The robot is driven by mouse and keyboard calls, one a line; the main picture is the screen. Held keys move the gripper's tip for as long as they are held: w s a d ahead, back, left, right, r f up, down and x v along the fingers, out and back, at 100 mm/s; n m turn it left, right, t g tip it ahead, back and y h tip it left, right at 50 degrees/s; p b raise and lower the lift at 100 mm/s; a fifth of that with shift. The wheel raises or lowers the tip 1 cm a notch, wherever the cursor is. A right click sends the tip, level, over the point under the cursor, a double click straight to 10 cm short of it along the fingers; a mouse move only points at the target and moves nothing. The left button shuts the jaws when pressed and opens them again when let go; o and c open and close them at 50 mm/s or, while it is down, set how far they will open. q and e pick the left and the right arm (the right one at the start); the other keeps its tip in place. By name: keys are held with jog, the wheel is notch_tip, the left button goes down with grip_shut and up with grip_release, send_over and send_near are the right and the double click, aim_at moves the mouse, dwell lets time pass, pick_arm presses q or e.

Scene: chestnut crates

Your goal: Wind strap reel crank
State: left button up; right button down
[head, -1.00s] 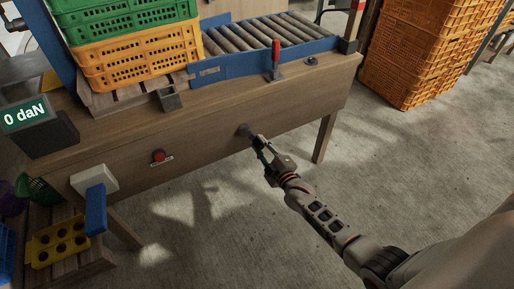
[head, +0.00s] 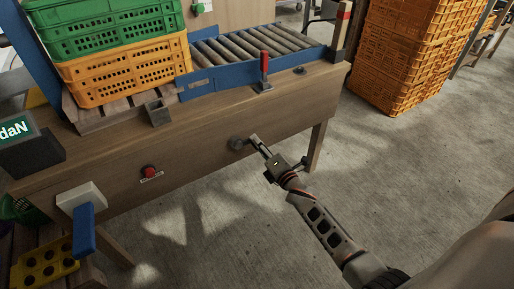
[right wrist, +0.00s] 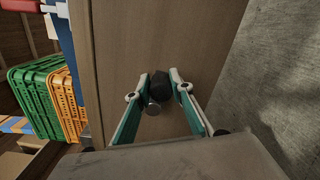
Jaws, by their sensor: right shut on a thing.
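The crank's dark round hub (head: 237,143) is on the front face of the wooden bench. My right gripper (head: 254,139) is just right of the hub, in front of the bench face. The crank arm between hub and knob is hard to make out. My left gripper is not in view.
A red button (head: 149,171) and a white block with a blue handle (head: 84,229) are on the bench front (head: 195,165). Stacked crates (head: 125,75), a red-handled lever (head: 264,68) and a roller conveyor (head: 250,46) are on top. Orange crates (head: 405,55) stand behind. The floor at right is clear.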

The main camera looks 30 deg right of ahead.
jog(key=shift+a+r+n, duration=0.25)
jog(key=shift+a+n, duration=0.05)
jog(key=shift+n, duration=0.8)
jog(key=shift+s, duration=0.1)
jog(key=c, duration=1.8)
grip_release()
jog(key=shift+f, duration=0.1)
jog(key=shift+d+r, duration=0.15)
jog(key=shift+r, duration=0.05)
jog(key=s, duration=1.1)
jog(key=shift+s+r, duration=0.1)
jog(key=shift+s, duration=0.3)
